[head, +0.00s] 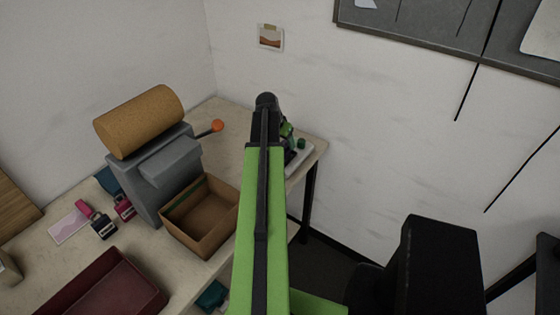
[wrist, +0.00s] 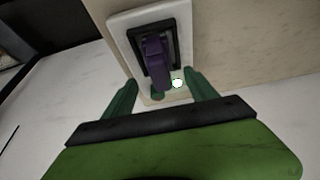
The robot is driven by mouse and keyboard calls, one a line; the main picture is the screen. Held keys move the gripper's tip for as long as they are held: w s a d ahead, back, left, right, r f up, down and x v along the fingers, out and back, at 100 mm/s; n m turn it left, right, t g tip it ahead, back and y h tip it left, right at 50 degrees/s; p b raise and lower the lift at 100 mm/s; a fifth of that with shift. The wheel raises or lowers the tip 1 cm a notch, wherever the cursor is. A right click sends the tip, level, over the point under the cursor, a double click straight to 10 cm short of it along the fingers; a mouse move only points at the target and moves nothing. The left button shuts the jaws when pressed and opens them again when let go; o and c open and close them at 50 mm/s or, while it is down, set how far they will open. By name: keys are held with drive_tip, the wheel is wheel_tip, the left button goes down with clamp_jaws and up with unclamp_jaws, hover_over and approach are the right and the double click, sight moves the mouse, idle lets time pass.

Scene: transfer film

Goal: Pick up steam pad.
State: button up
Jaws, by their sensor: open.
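A purple upright piece (wrist: 157,62), which may be the steam pad, stands in a black-framed recess on a white plate (wrist: 121,38) in the wrist view. My gripper (wrist: 160,80) is open, with its green fingers apart on either side of the near end of the purple piece. I cannot tell whether either finger touches it. In the head view, my arm hides most of this spot. Only part of the white plate (head: 303,160) and some green of my gripper (head: 294,137) show near the table's far right corner.
A cardboard box (head: 200,216) stands left of my arm. Beyond it is a grey machine (head: 163,172) with a tan roll (head: 140,121) and an orange knob (head: 217,125). The wall is close behind the table.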

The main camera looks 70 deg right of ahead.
drive_tip(key=b+x, duration=0.5)
drive_tip(key=shift+w+f, duration=0.3)
drive_tip(key=shift+w, duration=0.05)
drive_tip(key=shift+a+r, duration=0.15)
drive_tip(key=shift+r, duration=0.05)
clamp_jaws()
